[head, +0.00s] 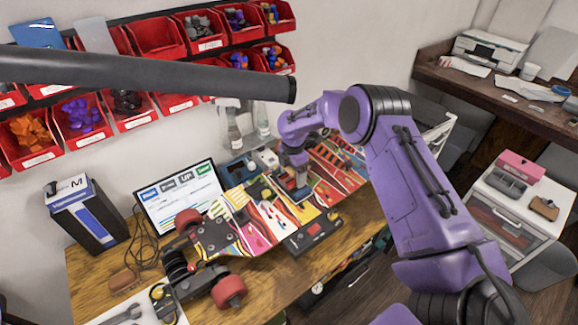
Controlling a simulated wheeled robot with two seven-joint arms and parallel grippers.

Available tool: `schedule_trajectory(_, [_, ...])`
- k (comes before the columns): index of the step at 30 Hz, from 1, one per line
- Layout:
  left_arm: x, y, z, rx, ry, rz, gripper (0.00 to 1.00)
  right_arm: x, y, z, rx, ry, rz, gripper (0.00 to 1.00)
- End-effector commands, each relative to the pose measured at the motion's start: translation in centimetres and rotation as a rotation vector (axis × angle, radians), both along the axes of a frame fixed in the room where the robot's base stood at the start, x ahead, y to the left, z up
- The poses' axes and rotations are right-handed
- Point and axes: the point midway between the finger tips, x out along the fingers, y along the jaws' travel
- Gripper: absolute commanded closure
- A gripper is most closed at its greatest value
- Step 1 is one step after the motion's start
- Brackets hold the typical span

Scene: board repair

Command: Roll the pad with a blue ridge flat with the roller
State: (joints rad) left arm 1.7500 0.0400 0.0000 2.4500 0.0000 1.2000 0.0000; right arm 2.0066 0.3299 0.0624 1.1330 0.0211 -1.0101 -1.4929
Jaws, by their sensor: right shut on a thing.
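My right gripper (299,183) reaches down over the colourful board (257,221) on the wooden bench. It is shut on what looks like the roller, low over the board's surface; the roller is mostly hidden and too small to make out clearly. I cannot tell whether it touches the board. The pad with a blue ridge cannot be picked out for certain among the bright patterns and the parts around the gripper. My left gripper is not in view.
A screen (180,200) stands behind the board, with a dark box (88,222) to its left. Red wheels (229,291) are at the board's near left end. Spray bottles (234,130) stand at the wall under red bins (158,38). A black tool case (316,232) lies at the front edge.

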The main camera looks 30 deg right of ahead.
Motion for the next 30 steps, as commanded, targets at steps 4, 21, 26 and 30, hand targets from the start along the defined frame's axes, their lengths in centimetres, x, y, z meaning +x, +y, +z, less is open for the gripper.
schedule_trajectory(4, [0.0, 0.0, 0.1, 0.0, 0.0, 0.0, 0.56, -0.2, 0.0, -0.1, 0.0, -0.001, -0.001, 0.43])
schedule_trajectory(21, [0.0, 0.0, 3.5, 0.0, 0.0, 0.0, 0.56, -0.2, -0.1, 4.3, 0.0, -0.001, 0.0, 0.43])
schedule_trajectory(26, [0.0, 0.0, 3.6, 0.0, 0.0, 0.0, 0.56, -0.1, -0.1, 5.8, -0.001, -0.004, -0.001, 0.43])
schedule_trajectory(30, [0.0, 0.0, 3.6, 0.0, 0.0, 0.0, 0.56, -0.1, 0.0, 6.9, 0.0, -0.002, 0.0, 0.43])
